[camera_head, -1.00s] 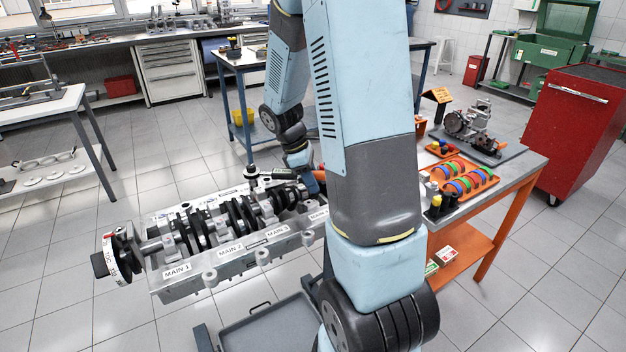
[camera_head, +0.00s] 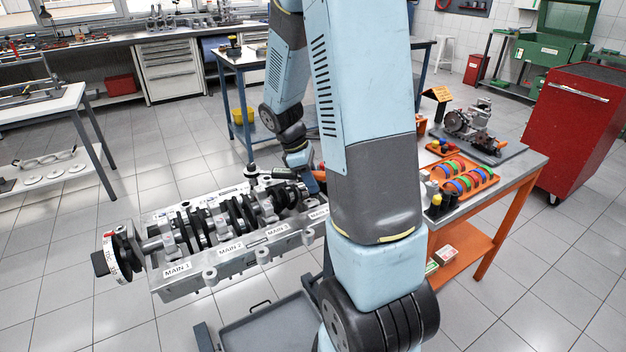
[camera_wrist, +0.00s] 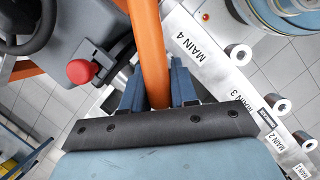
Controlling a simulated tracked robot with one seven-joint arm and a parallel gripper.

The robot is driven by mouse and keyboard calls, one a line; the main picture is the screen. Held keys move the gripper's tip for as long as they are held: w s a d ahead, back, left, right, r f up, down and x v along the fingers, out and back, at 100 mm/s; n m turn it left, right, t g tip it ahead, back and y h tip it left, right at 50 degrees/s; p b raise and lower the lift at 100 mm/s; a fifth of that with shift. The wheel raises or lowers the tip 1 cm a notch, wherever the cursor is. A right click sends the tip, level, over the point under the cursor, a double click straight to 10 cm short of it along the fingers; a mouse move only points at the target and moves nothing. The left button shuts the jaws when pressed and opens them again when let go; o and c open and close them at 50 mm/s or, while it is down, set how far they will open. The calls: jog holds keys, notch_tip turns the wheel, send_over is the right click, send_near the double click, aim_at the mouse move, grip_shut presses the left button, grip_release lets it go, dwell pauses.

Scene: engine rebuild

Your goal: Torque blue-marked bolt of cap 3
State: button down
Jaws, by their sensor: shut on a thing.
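My gripper (camera_wrist: 157,76) is shut on an orange handle (camera_wrist: 150,45), seen between its two blue fingers in the wrist view. In the head view the gripper is at the far right end of the engine block (camera_head: 235,250), partly behind my arm. A dark tool (camera_head: 278,175) reaches left from it, with a round black head (camera_head: 251,172) above the crankshaft (camera_head: 205,222). The MAIN 3 label (camera_head: 277,230) is on the block's near side and also shows in the wrist view (camera_wrist: 215,95). I cannot make out a blue-marked bolt; the tool tip's contact is unclear.
An orange-legged bench (camera_head: 515,165) with coloured rings in an orange tray (camera_head: 490,180) stands to the right. A red cabinet (camera_head: 575,130) is beyond it. A grey tray (camera_head: 265,325) lies below the block. The wrist view shows a red knob (camera_wrist: 80,71) at left.

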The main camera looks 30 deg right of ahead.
jog(key=shift+s+a+m+g+y, duration=0.4)
jog(key=shift+s+a+m+y, duration=0.1)
jog(key=shift+s+a+m, duration=1.2)
dwell(6.3)
